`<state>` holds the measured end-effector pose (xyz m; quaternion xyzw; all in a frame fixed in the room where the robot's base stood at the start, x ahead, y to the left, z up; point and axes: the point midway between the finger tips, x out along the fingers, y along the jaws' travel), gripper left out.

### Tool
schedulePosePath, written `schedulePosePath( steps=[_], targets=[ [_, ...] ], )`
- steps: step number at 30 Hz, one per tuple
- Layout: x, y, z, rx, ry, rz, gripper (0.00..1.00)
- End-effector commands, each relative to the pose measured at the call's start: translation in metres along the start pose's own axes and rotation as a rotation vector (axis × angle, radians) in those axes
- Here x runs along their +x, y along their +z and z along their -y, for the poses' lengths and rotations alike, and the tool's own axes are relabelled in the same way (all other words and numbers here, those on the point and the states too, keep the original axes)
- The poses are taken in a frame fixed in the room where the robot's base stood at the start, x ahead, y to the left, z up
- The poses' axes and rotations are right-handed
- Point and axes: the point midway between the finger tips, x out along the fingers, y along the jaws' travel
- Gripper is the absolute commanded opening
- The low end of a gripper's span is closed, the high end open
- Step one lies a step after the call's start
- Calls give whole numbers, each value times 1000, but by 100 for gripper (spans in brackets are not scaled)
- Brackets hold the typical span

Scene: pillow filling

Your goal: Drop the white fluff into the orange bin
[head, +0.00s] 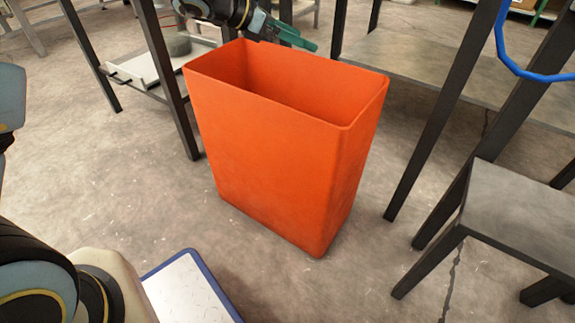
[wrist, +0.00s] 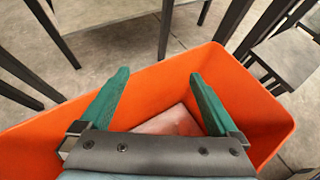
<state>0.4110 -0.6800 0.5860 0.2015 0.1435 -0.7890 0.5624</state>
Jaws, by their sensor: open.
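The orange bin (head: 265,160) stands upright on the floor in the middle of the head view, open at the top. Its orange wall (wrist: 260,105) also fills much of the wrist view. My gripper (head: 290,35) is partly visible behind the bin's far rim. In the wrist view my gripper (wrist: 159,75) has its two green fingers spread wide over the bin's opening, with nothing between the tips. A pale pinkish patch (wrist: 170,121) shows low inside the bin between the fingers. I cannot tell whether it is the white fluff or the bin's floor. No fluff is clearly visible elsewhere.
Dark-legged metal tables stand behind the bin, one with a low grey shelf (head: 425,65). A grey stool (head: 520,215) is at the right. A white, blue-edged panel (head: 190,290) lies at the lower left. The floor before the bin is clear.

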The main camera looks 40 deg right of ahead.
Motion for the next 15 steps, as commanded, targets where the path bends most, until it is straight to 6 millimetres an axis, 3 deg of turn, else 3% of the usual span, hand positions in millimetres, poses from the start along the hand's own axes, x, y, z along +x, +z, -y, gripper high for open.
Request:
schedulePosePath(
  steps=[5, 15],
  targets=[
    [-10, 1, -1, 0, 2, 0, 97],
    [-74, 3, -1, -1, 3, 1, 97]
  ],
)
